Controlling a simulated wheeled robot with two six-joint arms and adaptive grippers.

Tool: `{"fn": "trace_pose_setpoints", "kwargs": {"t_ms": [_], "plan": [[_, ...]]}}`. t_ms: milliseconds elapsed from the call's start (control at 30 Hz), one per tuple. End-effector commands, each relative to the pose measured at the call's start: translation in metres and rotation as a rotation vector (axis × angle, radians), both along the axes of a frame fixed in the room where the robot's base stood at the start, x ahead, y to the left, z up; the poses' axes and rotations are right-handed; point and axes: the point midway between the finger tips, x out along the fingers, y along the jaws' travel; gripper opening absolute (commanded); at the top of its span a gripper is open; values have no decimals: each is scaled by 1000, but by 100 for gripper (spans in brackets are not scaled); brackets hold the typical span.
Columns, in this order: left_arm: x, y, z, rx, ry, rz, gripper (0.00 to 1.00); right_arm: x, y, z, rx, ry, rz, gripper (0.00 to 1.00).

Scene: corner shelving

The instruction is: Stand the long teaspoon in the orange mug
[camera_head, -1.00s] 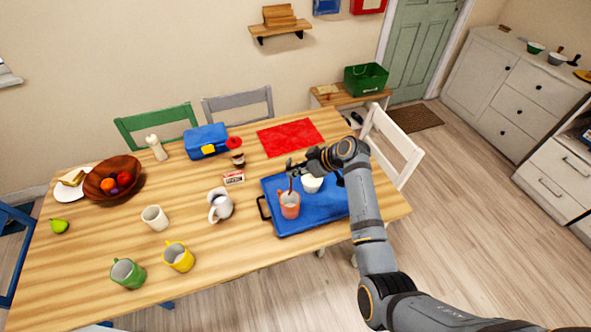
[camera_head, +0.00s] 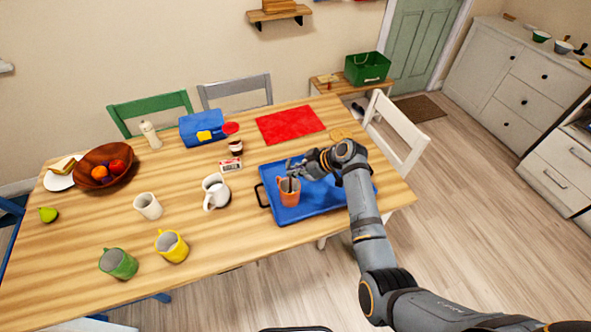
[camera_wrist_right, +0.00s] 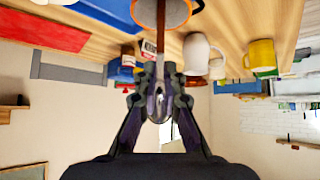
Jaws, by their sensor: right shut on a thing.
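The orange mug (camera_head: 289,194) stands upright near the left side of the blue tray (camera_head: 333,201). It also shows at the top of the right wrist view (camera_wrist_right: 166,14). My right gripper (camera_head: 291,174) is just above the mug's rim. It is shut on the long teaspoon (camera_wrist_right: 158,99), which shows between the fingers in the right wrist view. The spoon's thin reddish-brown length runs from the fingers to the mug's mouth. How deep it reaches into the mug is hard to tell. My left gripper is out of view.
A white jug (camera_head: 215,191), a small box (camera_head: 230,165) and a jar (camera_head: 235,147) stand left of the tray. White (camera_head: 148,206), yellow (camera_head: 172,246) and green mugs (camera_head: 118,263) stand farther left. A red mat (camera_head: 290,124) lies behind.

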Motion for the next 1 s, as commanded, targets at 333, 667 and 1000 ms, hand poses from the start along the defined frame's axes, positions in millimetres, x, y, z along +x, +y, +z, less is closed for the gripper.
{"fn": "trace_pose_setpoints", "kwargs": {"t_ms": [333,667,1000], "plan": [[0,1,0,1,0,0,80,0,0,0,0,0,0,26],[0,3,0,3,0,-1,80,0,0,0,0,-1,-1,35],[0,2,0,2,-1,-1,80,-19,-39,42,-3,-5,-1,35]]}}
